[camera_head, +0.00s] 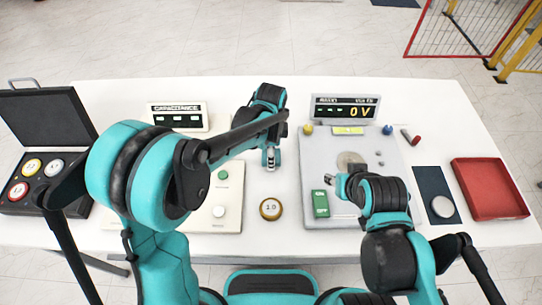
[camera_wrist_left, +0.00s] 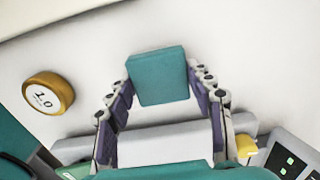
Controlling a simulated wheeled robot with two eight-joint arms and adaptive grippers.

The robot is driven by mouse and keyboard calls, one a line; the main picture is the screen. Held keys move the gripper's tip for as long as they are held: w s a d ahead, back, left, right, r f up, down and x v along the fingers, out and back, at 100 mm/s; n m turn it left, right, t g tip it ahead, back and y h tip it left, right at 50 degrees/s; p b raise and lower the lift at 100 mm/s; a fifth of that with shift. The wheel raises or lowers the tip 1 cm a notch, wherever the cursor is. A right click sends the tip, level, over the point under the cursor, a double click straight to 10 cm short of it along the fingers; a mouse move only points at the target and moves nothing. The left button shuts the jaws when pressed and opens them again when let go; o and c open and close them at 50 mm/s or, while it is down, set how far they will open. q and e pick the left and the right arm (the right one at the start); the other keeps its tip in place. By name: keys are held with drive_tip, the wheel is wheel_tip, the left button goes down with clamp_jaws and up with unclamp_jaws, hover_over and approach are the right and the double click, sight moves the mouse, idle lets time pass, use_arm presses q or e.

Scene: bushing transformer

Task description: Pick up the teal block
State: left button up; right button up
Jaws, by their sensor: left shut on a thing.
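The teal block (camera_wrist_left: 158,76) shows in the left wrist view between the two fingers of my left gripper (camera_wrist_left: 160,98). The gripper is shut on it, with a finger on each side. Whether the block touches the table is unclear. In the head view my left gripper (camera_head: 270,162) points down over the middle of the white table, between the two instrument panels. The block cannot be made out clearly there. My right gripper (camera_head: 332,180) is over the right grey panel, near its left side; its finger opening is too small to tell.
A round weight marked 1.0 (camera_head: 271,209) stands on the table in front of my left gripper; it also shows in the left wrist view (camera_wrist_left: 48,93). The voltage meter (camera_head: 345,108) and capacitance meter (camera_head: 178,117) stand behind. A red tray (camera_head: 505,213) and open black case (camera_head: 45,112) flank the table.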

use_arm(q)
drive_tip(key=r, duration=0.2)
drive_tip(key=r+p, duration=0.1)
drive_tip(key=shift+s+d+r, duration=0.1)
drive_tip(key=shift+d+r, duration=0.15)
drive_tip(key=shift+d, duration=0.05)
drive_tip(key=s+d+r+p, duration=0.2)
drive_tip(key=d+r, duration=0.4)
drive_tip(key=d, duration=0.4)
drive_tip(key=shift+s+d, duration=0.25)
drive_tip(key=shift+s, duration=0.6)
drive_tip(key=shift+r, duration=0.1)
